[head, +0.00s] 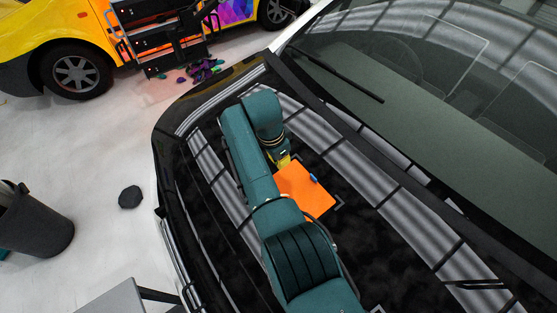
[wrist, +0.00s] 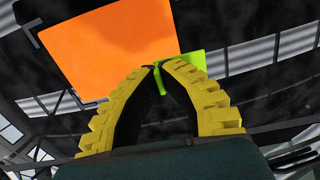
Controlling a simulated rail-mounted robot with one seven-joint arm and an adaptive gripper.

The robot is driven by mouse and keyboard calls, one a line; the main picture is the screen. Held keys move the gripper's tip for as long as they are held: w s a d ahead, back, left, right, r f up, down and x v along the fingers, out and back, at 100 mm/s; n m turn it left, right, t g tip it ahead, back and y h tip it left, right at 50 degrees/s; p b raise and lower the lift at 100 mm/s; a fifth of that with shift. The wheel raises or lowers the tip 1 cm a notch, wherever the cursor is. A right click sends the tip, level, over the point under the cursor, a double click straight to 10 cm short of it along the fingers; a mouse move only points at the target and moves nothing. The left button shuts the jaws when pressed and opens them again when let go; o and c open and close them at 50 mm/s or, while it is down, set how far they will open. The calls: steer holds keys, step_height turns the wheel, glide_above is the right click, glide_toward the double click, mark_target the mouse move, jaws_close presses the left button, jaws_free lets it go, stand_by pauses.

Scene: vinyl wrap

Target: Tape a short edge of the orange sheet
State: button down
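The orange sheet (head: 303,192) lies on the black car hood (head: 380,235), beyond my gripper. It also fills the upper left of the wrist view (wrist: 110,50). A small blue piece (head: 313,178) sits at its right edge in the head view. My gripper (head: 284,160) is at the sheet's upper-left side; its yellow fingers (wrist: 160,66) are nearly closed in the wrist view. A bright green piece of tape (wrist: 196,66) shows between and beside the fingertips, near the sheet's lower-right corner. Whether the tape touches the sheet is unclear.
Pale corner marks (head: 339,206) show on the hood near the sheet. The windshield (head: 430,80) rises at the upper right. A dark bin (head: 32,220) and a dark flat piece (head: 130,197) are on the floor at left. A cart (head: 160,35) stands beside a yellow car.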

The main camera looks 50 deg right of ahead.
mark_target(284, 176)
steer(key=shift+s+d+f+b, duration=0.1)
steer(key=shift+d+f+b, duration=0.1)
steer(key=shift+f+b, duration=0.9)
steer(key=shift+w+d+f+b, duration=0.1)
steer(key=shift+d+f+b, duration=0.05)
steer(key=shift+f+b, duration=0.9)
steer(key=shift+s+d+f+b, duration=0.1)
steer(key=shift+d+f+b, duration=0.1)
steer(key=shift+f+b, duration=0.85)
steer(key=shift+d+f+b, duration=0.15)
steer(key=shift+f+b, duration=0.85)
steer(key=shift+f, duration=0.05)
steer(key=c, duration=1.2)
jaws_free()
steer(key=shift+o, duration=0.2)
steer(key=shift+r, duration=0.3)
steer(key=r, duration=0.3)
steer(key=a+r, duration=0.1)
steer(key=r, duration=0.3)
steer(key=a+r, duration=0.1)
steer(key=r, duration=0.3)
steer(key=shift+a+r, duration=0.1)
steer(key=shift+r, duration=0.05)
